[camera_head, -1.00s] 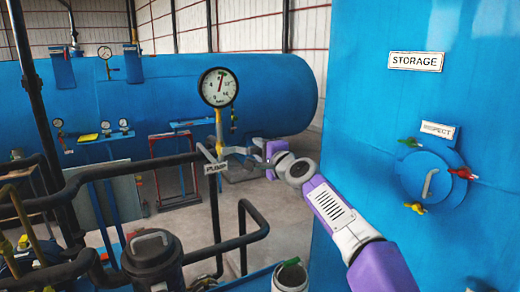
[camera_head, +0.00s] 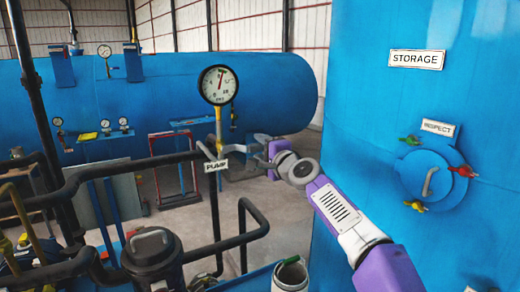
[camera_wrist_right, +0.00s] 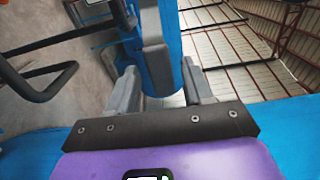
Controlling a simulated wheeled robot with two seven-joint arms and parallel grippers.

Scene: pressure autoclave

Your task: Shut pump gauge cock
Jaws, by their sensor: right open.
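The pump gauge (camera_head: 218,85) is a round white dial on a yellow stem (camera_head: 219,125). The white PUMP plate (camera_head: 216,165) hangs below it. A small grey lever-like part (camera_head: 205,150) shows at the foot of the stem, left of it; its exact setting is hard to read. My right gripper (camera_head: 252,148) is right of the stem, jaws pointing left toward it. In the right wrist view its two grey fingers (camera_wrist_right: 158,92) are spread apart. A grey bar (camera_wrist_right: 153,50) shows between or beyond them; contact cannot be told. My left gripper is not in view.
The blue STORAGE tank (camera_head: 400,120) stands close on the right, beside my right arm. Black pipes (camera_head: 110,172) and a dark lidded pot (camera_head: 152,250) fill the lower left. A long blue vessel (camera_head: 270,90) lies behind the gauge.

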